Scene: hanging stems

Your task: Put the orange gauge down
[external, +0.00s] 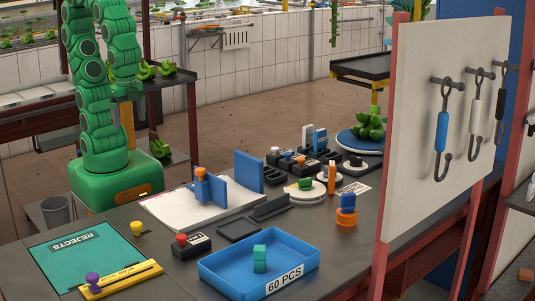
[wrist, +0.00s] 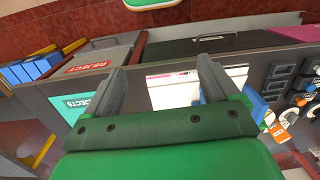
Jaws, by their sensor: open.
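Several orange pieces show in the external view, and I cannot tell for sure which is the orange gauge. A slim orange cylinder (external: 331,179) stands upright among the small parts at the back right. An orange round piece (external: 346,221) sits under a blue block (external: 348,202) near the right edge. An orange-topped blue piece (external: 201,185) stands on the white sheet. My gripper (wrist: 162,78) is open, with nothing between its two grey fingers in the wrist view. My green arm is folded up at the left of the external view, well away from these pieces.
A blue tray (external: 213,267) labelled 60 PCS holds a green block (external: 259,259). A teal REJECTS mat (external: 100,258), a yellow rule and small knobs lie front left. A white panel (external: 430,130) with hanging hooks stands at right.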

